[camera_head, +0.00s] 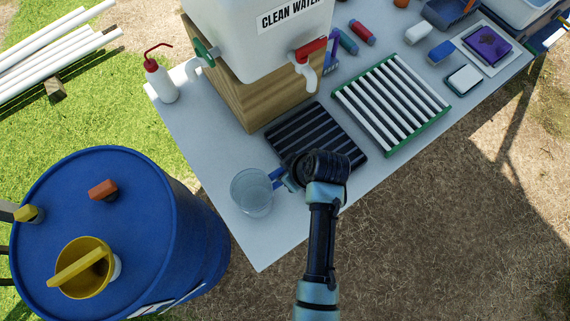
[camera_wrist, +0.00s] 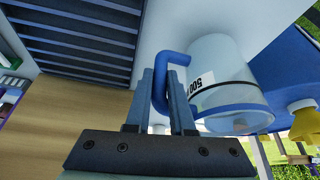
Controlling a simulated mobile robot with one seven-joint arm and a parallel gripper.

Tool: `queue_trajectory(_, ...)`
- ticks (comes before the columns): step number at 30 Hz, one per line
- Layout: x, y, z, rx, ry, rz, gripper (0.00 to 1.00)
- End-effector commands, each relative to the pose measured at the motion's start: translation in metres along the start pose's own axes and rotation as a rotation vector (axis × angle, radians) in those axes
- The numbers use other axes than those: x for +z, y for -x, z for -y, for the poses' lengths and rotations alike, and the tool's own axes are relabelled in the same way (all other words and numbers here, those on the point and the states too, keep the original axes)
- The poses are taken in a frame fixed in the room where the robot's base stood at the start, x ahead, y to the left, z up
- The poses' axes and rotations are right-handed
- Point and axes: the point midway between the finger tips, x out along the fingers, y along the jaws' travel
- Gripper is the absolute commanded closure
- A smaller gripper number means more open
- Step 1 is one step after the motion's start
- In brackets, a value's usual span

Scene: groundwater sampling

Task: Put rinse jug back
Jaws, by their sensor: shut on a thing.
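The rinse jug (camera_head: 251,192) is a clear jug with a blue handle, near the left front corner of the white table (camera_head: 268,240). In the wrist view the jug (camera_wrist: 222,75) shows a blue-rimmed end, a dark band and a "500" label. My gripper (camera_head: 287,178) reaches the jug from its right side. In the wrist view my gripper (camera_wrist: 165,90) is shut on the blue handle. I cannot tell whether the jug touches the table.
A black ribbed mat (camera_head: 316,137) and a green-framed rack (camera_head: 391,104) lie to the right. The clean water tank (camera_head: 255,35) stands on a wooden block (camera_head: 262,98) behind. A blue barrel (camera_head: 140,200) is at left. A wash bottle (camera_head: 160,82) stands at the table's left edge.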

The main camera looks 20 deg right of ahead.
Motion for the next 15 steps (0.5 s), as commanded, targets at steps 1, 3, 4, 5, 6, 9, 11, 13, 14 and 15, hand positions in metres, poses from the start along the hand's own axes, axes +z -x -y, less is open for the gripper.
queue_trajectory(1, 0.003, -0.006, 0.0, -0.001, -0.001, 0.0, 1.0)
queue_trajectory(3, 0.005, -0.011, 0.0, -0.001, 0.0, 0.0, 1.0)
queue_trajectory(4, 0.005, -0.013, 0.0, 0.0, 0.0, 0.0, 1.0)
queue_trajectory(5, 0.005, -0.013, 0.0, 0.001, 0.0, -0.001, 1.0)
queue_trajectory(6, 0.005, -0.013, 0.0, 0.001, 0.001, -0.002, 1.0)
queue_trajectory(9, 0.005, -0.013, 0.0, 0.002, 0.001, -0.002, 1.0)
queue_trajectory(11, 0.005, -0.013, 0.0, 0.001, 0.001, -0.002, 1.0)
queue_trajectory(13, 0.006, -0.015, 0.0, 0.001, 0.001, -0.001, 1.0)
queue_trajectory(14, 0.006, -0.015, 0.0, 0.001, 0.001, -0.001, 1.0)
queue_trajectory(15, 0.007, -0.017, 0.0, 0.001, 0.001, -0.001, 1.0)
